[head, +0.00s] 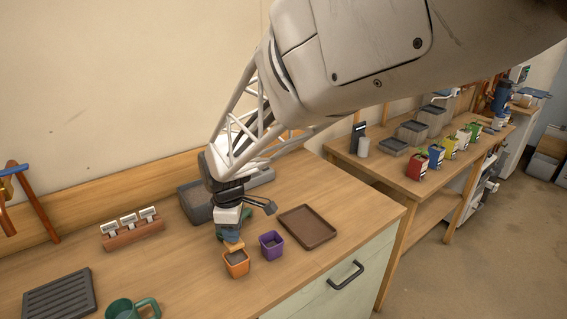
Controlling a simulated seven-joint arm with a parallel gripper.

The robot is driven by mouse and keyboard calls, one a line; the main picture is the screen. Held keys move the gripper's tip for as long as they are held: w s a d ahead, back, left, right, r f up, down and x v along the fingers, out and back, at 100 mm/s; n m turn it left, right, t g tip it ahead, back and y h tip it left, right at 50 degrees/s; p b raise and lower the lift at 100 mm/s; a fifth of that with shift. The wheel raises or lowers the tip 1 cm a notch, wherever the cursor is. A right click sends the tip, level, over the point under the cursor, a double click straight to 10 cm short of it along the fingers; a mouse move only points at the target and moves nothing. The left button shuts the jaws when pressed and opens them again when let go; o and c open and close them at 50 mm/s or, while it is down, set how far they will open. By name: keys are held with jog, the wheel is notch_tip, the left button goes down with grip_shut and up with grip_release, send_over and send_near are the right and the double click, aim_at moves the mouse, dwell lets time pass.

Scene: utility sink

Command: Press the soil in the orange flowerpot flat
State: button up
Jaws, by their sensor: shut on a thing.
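The orange flowerpot (237,265) stands on the wooden counter, with dark soil showing inside its rim. My gripper (231,234) points down directly above this pot. It is shut on a small light-wood piece (234,246), whose lower end is at or just over the pot's opening. I cannot tell whether the wood touches the soil. The piece and my gripper hide part of the soil and the back rim, so its flatness is unclear.
A purple pot (271,247) stands close on the right, with a brown tray (307,236) beyond it. A grey basin (194,208) is behind my gripper.

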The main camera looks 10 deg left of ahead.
jog(key=shift+f, duration=2.35)
jog(key=shift+f, duration=0.3)
jog(key=shift+r, duration=0.1)
jog(key=shift+r, duration=3.75)
